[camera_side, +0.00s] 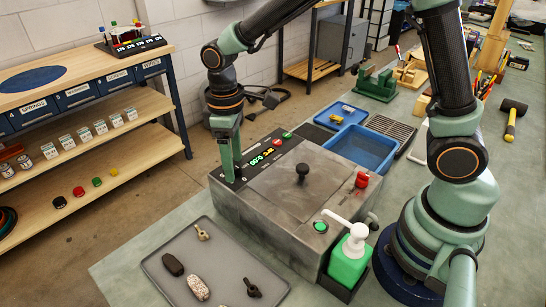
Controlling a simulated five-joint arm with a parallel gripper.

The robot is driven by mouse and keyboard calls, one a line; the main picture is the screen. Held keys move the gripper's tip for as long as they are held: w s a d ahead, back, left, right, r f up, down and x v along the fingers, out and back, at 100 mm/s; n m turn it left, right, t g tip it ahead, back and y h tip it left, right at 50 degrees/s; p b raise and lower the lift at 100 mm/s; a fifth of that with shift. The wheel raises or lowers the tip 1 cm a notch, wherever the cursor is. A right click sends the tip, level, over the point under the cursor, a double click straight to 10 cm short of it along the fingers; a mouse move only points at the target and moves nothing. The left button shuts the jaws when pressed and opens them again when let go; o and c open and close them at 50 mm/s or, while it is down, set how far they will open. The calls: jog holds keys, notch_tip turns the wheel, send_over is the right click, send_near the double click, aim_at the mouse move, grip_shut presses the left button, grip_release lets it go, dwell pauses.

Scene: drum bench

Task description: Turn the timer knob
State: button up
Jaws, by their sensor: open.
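A grey metal drum machine (268,222) stands on the bench. A black control panel (252,172) runs along its far left edge, with a lit green and yellow display (262,156) and a red button and a green button at its upper end. My gripper (234,178) points down at the lower left end of this panel, its green fingers at or just above the surface. The fingers look open, but the gap is hard to see from here. I cannot make out the timer knob; the fingers cover that end of the panel. A black knob (302,171) stands on the machine's lid.
A red switch (361,180) and a green button (320,226) sit on the machine's right side. A green pump bottle (350,258) stands close in front. A grey tray (222,254) with small parts lies front left. A blue bin (362,148) is behind.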

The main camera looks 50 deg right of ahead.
jog(key=shift+f, duration=0.1)
grip_shut()
jog(key=shift+m, duration=0.4)
jog(key=m, duration=0.4)
jog(key=shift+w+d+m, duration=0.1)
jog(key=shift+m, duration=0.3)
jog(key=m, duration=0.5)
jog(key=shift+m+t, duration=0.3)
grip_release()
